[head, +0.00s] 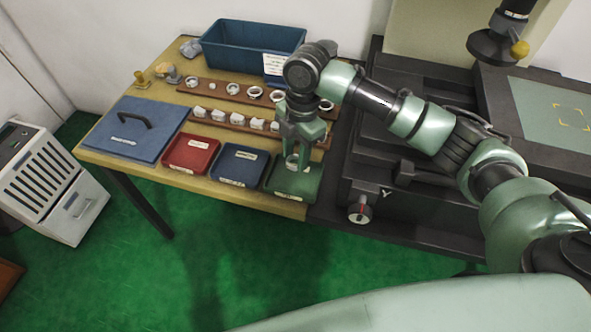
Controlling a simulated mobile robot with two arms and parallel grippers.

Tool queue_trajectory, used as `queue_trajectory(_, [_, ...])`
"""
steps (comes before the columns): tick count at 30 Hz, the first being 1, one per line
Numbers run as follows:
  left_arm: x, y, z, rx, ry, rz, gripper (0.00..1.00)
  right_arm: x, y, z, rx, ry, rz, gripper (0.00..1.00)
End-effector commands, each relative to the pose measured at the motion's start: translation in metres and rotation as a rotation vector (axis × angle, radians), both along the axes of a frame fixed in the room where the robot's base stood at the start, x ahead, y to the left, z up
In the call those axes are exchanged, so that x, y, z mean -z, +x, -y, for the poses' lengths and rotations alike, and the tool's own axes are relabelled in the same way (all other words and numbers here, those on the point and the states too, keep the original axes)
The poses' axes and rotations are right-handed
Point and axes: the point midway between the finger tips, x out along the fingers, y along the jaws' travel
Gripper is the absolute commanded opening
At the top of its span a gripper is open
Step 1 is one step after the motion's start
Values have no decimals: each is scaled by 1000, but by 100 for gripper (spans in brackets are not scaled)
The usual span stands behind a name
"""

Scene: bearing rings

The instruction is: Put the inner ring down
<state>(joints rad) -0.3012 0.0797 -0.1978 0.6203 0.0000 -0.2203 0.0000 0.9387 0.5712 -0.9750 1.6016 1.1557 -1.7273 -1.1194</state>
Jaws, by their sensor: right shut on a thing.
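My right gripper (292,160) points down over the green tray (312,178) at the table's front right. It is shut on the inner ring (292,157), a small pale metallic piece that shows only in part between the fingers. Whether the ring touches the tray floor cannot be told. My left gripper is not in view.
A red tray (190,154) and a blue tray (238,165) stand left of the green one. Wooden racks with rings and white blocks (237,119) lie behind. A blue bin (240,45) stands at the back, and a blue lid (133,130) lies at left.

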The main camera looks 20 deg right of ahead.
Motion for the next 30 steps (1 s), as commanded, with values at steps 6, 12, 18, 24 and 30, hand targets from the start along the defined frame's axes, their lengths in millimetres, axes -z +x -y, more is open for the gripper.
queue_trajectory(6, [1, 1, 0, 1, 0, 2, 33, 21, -1, 0, 0, 0, -2, 0])
queue_trajectory(12, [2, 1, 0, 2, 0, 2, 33, 55, -1, 0, 1, 1, -1, 0])
queue_trajectory(18, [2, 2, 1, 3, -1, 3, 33, 65, 0, -1, -1, 1, 1, 0])
queue_trajectory(24, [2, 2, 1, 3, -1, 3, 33, 65, 0, 0, -1, 0, 1, 0])
queue_trajectory(30, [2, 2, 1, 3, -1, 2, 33, 66, 0, 0, -1, 0, 1, 58])
